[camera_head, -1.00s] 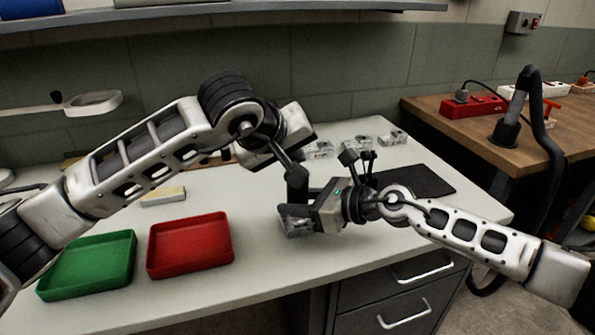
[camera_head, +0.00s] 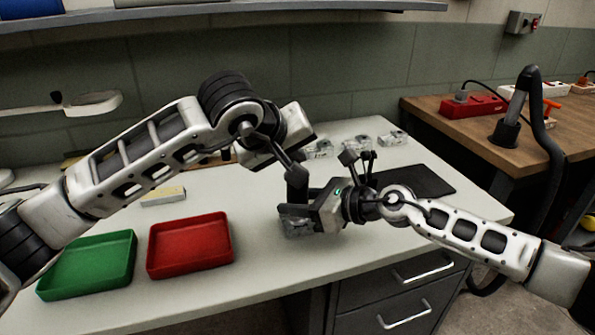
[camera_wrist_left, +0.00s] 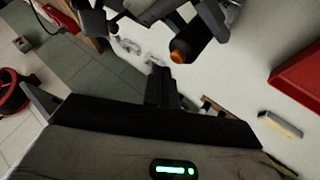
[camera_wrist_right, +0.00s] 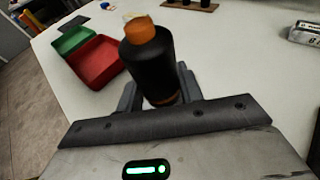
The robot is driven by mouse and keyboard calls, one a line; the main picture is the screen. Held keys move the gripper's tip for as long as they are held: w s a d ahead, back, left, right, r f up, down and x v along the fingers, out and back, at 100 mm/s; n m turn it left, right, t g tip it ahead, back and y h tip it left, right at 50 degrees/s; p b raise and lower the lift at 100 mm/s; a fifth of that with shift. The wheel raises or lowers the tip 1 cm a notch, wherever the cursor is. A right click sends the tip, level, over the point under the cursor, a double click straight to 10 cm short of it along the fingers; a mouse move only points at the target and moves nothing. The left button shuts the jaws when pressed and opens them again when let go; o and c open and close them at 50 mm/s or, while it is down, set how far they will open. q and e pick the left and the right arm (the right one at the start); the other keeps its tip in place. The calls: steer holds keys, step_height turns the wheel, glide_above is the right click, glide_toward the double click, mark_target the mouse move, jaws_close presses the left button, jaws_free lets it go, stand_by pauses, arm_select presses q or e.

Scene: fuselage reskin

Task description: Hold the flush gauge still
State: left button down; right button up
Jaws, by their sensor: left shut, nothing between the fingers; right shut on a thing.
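A black cylinder with an orange band and a pale tip, which I take to be the flush gauge (camera_wrist_right: 152,62), stands between the fingers of my right gripper (camera_wrist_right: 157,92) in the right wrist view. The right gripper is shut on it. In the head view this gripper (camera_head: 296,222) is above the front of the white table, and its fingers mostly hide the gauge. The left wrist view shows the black gauge with its orange end (camera_wrist_left: 190,42). My left gripper (camera_head: 297,190) is just above and behind the right one. Its fingers (camera_wrist_left: 162,85) are shut and empty.
A red tray (camera_head: 190,245) and a green tray (camera_head: 88,266) sit at the left of the white table (camera_head: 270,285). A dark mat (camera_head: 425,181) and several small clear-grey parts (camera_head: 392,138) lie behind my right gripper. A pale block (camera_head: 163,196) lies behind the red tray.

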arm_select(q)
steer(key=shift+f, duration=0.15)
steer(key=shift+f, duration=0.3)
steer(key=shift+f, duration=0.55)
stand_by(0.9)
steer(key=shift+r, duration=0.95)
steer(key=shift+r, duration=2.55)
